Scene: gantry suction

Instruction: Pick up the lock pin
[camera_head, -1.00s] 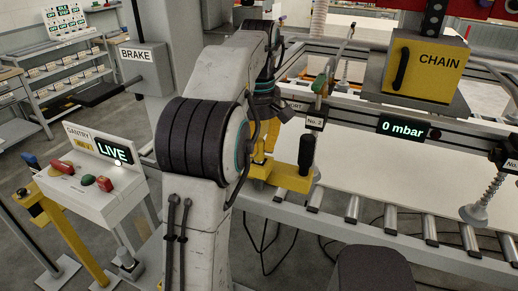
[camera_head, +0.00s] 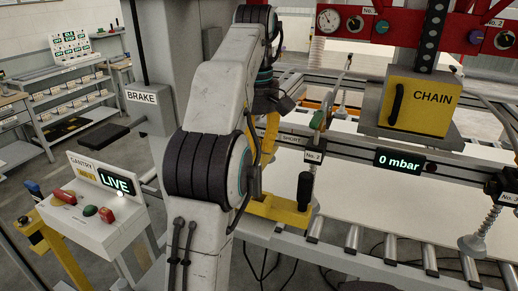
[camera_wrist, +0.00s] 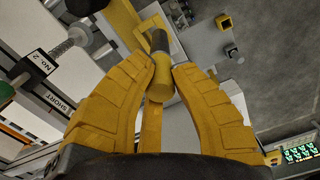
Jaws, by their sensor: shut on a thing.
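In the wrist view my gripper (camera_wrist: 165,67) is shut, its two yellow fingers on either side of a yellow cylinder, which I take to be the lock pin (camera_wrist: 162,84). Just beyond it in that view is a dark handle (camera_wrist: 159,42) by a yellow bracket (camera_wrist: 122,20); whether pin and handle touch is unclear. In the head view the black handle (camera_head: 305,190) stands upright at the right end of the yellow bracket (camera_head: 270,208) on the gantry's near side. My yellow fingers (camera_head: 270,136) show partly above the bracket, behind my arm; the pin cannot be made out there.
A gantry rail with suction cups (camera_head: 472,243) and a yellow CHAIN box (camera_head: 418,108) spans the right, over a white sheet (camera_head: 375,188) on rollers. A control console (camera_head: 95,205) reading LIVE and a BRAKE lever box (camera_head: 150,112) stand left.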

